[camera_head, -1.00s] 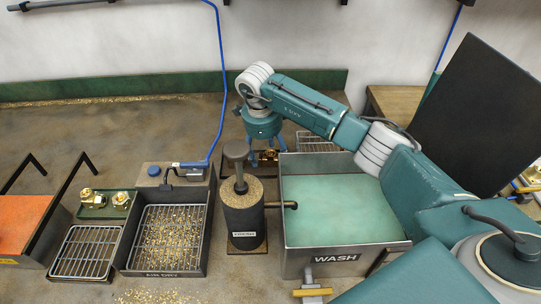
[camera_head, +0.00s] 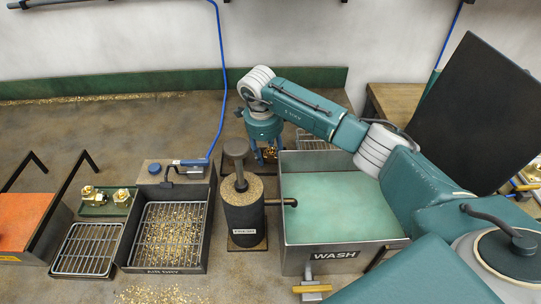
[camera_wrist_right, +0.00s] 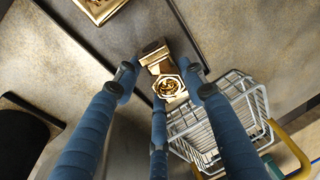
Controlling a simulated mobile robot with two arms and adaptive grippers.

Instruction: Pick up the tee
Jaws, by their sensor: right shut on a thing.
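The tee (camera_wrist_right: 168,86) is a shiny brass fitting with a hexagonal open end, seen in the right wrist view. My right gripper (camera_wrist_right: 161,84) is shut on it, with blue fingers on both sides and one below. In the head view my right gripper (camera_head: 268,160) points down behind the wash basin's left back corner, and the fingers mostly hide the tee there. I cannot tell whether the tee still touches the surface under it. My left gripper is not in view.
The wash basin (camera_head: 285,213) stands right of the dark pump canister (camera_head: 243,215). A wire basket (camera_wrist_right: 238,92) is close beside the gripper. Another brass piece (camera_wrist_right: 100,6) lies in a tray nearby. The air-dry tray (camera_head: 206,240) and a green tray (camera_head: 106,208) with brass fittings are at left.

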